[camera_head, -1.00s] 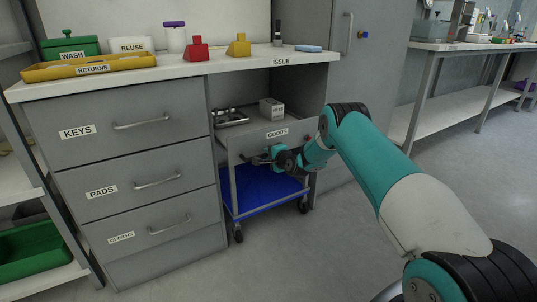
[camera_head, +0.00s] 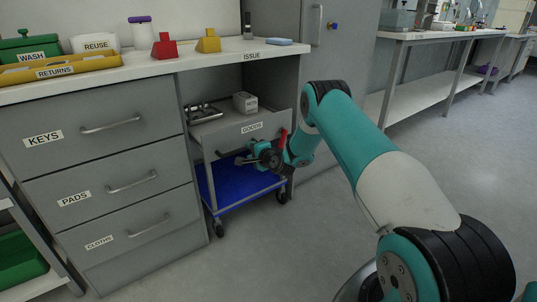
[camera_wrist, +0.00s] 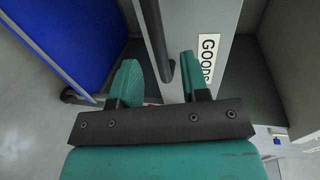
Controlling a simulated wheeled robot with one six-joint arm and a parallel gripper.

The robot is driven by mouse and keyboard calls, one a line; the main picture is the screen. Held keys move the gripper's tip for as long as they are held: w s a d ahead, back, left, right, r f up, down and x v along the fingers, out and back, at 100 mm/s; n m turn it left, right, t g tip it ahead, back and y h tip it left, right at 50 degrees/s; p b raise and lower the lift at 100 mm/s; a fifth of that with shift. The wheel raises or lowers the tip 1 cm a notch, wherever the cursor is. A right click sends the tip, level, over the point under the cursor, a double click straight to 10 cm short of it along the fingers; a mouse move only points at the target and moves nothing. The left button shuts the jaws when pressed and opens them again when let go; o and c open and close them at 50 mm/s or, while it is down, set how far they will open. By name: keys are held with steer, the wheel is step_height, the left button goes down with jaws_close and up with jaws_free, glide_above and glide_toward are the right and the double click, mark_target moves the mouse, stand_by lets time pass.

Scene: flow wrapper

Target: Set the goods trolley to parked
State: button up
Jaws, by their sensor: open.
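The goods trolley (camera_head: 233,125), grey with a GOODS label and a blue lower shelf (camera_head: 238,182), stands in the open bay under the bench, its front protruding. My gripper (camera_head: 252,158) is at its front, by the dark handle bar. In the wrist view the handle (camera_wrist: 157,42) runs between the spread fingers of my gripper (camera_wrist: 159,72); the fingers look open, and I cannot tell whether either touches it. The GOODS label (camera_wrist: 208,58) shows to the right. A small red upright part (camera_head: 283,139) shows beside my wrist; its attachment is hidden.
Drawers labelled KEYS, PADS and CLOTHS (camera_head: 98,240) stand to the left. A tall grey cabinet (camera_head: 345,75) is right of the bay. The floor in front is clear.

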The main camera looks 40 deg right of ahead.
steer(key=p+v, duration=0.1)
steer(key=v, duration=1.1)
steer(key=shift+p, duration=0.4)
